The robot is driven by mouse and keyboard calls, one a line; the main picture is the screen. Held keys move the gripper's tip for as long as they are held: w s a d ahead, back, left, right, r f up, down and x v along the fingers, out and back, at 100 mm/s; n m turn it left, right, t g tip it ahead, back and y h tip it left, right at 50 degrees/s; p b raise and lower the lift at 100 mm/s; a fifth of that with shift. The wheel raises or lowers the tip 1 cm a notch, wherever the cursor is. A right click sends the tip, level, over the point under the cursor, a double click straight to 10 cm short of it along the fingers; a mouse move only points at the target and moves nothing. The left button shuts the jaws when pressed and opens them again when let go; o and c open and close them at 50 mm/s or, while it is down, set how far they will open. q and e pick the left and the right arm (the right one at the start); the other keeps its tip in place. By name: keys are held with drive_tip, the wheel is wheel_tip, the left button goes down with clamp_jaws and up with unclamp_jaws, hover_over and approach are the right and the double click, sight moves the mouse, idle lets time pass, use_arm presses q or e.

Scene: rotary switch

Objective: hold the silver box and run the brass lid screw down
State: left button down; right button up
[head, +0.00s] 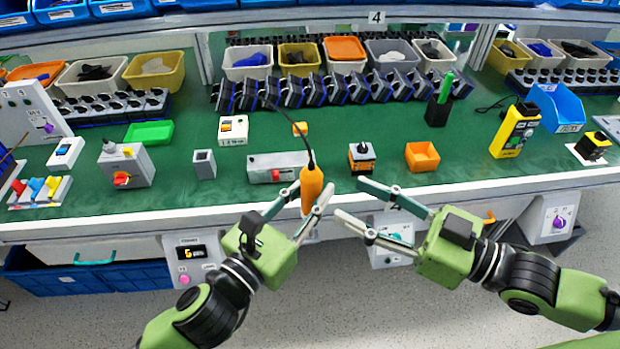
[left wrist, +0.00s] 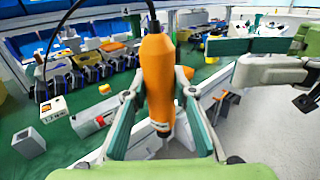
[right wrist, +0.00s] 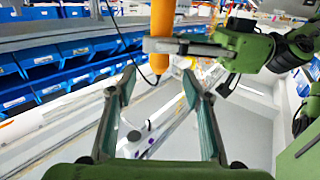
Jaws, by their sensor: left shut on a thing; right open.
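My left gripper (head: 311,192) is shut on an orange powered screwdriver (head: 312,182) with a black cable, near the table's front edge. In the left wrist view the screwdriver (left wrist: 158,80) stands roughly upright between the fingers, bit downward. My right gripper (head: 350,198) is open and empty, just right of the screwdriver; its spread fingers (right wrist: 158,70) show in the right wrist view. A long silver box (head: 262,168) with a red knob lies on the table behind the screwdriver. A grey box (head: 135,168) with a red knob stands further left. I cannot make out a brass screw.
The green table (head: 210,210) carries an orange bin (head: 422,156), a black-and-orange switch block (head: 362,158), a small grey block (head: 204,164) and a yellow tester (head: 513,130). Coloured bins line the back. Control boxes hang below the front edge.

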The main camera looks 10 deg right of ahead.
sight(320, 185)
use_arm(q)
drive_tip(key=shift+r, duration=0.1)
use_arm(e)
drive_tip(key=shift+x, duration=4.9)
drive_tip(key=shift+s, duration=0.1)
clamp_jaws()
use_arm(q)
drive_tip(key=c, duration=1.6)
unclamp_jaws()
use_arm(e)
drive_tip(key=shift+s+a+r, duration=0.1)
